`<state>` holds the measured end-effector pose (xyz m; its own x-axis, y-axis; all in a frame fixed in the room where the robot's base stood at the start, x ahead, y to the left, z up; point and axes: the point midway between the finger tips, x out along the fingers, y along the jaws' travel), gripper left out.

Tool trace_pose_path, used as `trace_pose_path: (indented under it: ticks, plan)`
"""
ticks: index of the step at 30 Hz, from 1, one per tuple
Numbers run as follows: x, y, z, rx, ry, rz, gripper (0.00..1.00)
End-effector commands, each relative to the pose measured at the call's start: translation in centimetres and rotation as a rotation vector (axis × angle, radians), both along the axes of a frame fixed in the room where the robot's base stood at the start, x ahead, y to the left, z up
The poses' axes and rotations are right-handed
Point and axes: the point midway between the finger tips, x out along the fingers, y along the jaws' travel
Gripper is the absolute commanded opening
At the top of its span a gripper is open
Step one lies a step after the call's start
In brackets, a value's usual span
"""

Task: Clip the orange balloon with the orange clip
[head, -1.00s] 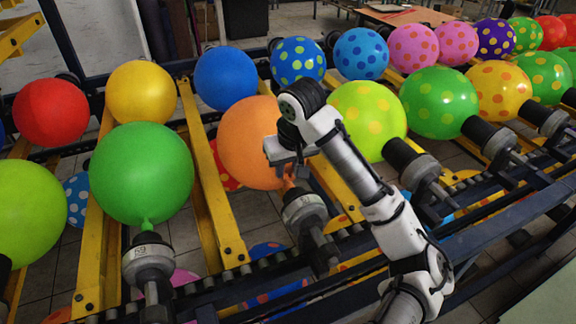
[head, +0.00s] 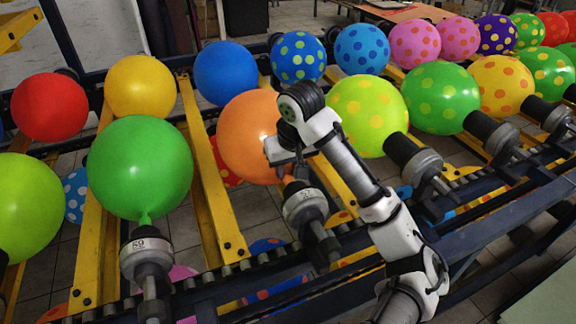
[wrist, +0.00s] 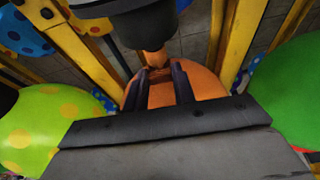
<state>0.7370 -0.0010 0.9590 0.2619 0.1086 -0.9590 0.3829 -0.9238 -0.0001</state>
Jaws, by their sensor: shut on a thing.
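The orange balloon (head: 246,138) hangs over the rails, its narrow neck pointing down to a dark, grey-ringed nozzle (head: 305,205). My gripper (head: 287,172) is at the balloon's lower right, just above the nozzle. In the wrist view my gripper (wrist: 160,70) has its two dark fingers on either side of orange material at the balloon's neck (wrist: 155,59), close under the nozzle. The balloon's body (wrist: 204,85) shows behind the fingers. I cannot make out the orange clip apart from the balloon's orange.
A green balloon (head: 140,168) on its own nozzle (head: 146,250) stands to the left. A lime dotted balloon (head: 368,115) is close on the right, beside my arm. Yellow rails (head: 212,185) run between the balloons, and more balloons line the back.

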Motion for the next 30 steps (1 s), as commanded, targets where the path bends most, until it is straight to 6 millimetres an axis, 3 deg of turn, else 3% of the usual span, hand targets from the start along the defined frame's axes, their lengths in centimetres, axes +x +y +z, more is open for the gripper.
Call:
trace_pose_path:
  ticks: [30]
  plan:
    - [0.07, 0.04, -0.63, 0.001, 0.0, -0.001, 0.11]
